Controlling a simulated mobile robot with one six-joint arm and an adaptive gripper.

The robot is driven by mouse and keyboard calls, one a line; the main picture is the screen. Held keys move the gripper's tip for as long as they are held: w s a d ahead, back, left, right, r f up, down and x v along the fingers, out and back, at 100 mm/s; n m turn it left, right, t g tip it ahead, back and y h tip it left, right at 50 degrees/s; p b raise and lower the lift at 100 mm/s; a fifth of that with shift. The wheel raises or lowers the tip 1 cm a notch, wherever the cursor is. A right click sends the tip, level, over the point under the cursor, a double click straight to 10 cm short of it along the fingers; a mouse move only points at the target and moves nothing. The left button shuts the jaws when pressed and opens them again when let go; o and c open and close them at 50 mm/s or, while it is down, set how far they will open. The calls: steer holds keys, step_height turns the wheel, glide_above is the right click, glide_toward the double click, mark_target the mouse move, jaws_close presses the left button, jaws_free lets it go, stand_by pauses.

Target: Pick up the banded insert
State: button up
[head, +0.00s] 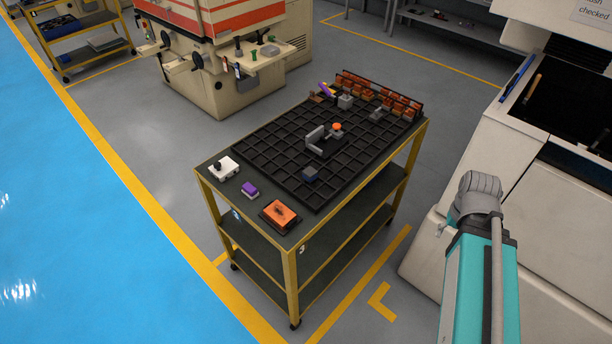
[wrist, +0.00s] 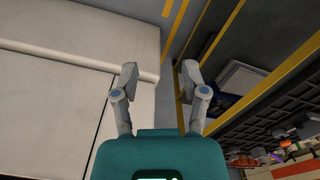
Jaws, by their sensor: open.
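I cannot tell for certain which piece is the banded insert. A small purple and yellow piece (head: 326,89) leans at the back of the cart, beside a grey block (head: 346,101). An orange-topped grey piece (head: 337,129) stands mid-tray by a grey angle block (head: 315,137). My gripper (wrist: 158,75) is open and empty in the wrist view, in front of a pale machine panel and the floor, away from the small parts. The head view shows my arm at lower right, with the gripper out of sight.
The yellow-framed cart (head: 291,265) carries a black gridded tray (head: 270,145). A row of copper-orange parts (head: 366,88) lines its back. White (head: 224,168), purple (head: 250,190) and orange (head: 281,213) blocks sit along the front left. A pale machine (head: 450,245) stands close right.

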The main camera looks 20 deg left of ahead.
steer(key=shift+a, duration=0.3)
steer(key=o, duration=0.6)
steer(key=shift+w+a+f, duration=0.15)
steer(key=shift+a, duration=0.05)
steer(key=shift+c, duration=0.2)
steer(key=w+a+f+n+t+h+b, duration=0.2)
steer(key=w+a+n+b, duration=0.1)
steer(key=a+n, duration=0.5)
steer(key=w+a+f+n+t+h+b, duration=0.2)
steer(key=a+n+b, duration=0.3)
steer(key=a, duration=1)
steer(key=w+a+f+n+t+h+b, duration=0.1)
steer(key=w+a+n+t+b, duration=0.3)
steer(key=a+n, duration=0.6)
steer(key=shift+a+f+n+h+b, duration=0.3)
steer(key=shift+a+f+h+b, duration=0.1)
steer(key=shift+a+h+b, duration=0.3)
steer(key=s+a+r+n+t+b, duration=0.1)
steer(key=s+a+n+t+b, duration=0.2)
steer(key=a+n, duration=0.4)
steer(key=s+a+t, duration=0.1)
steer(key=a, duration=0.7)
steer(key=shift+n+y, duration=0.3)
steer(key=shift+y, duration=0.1)
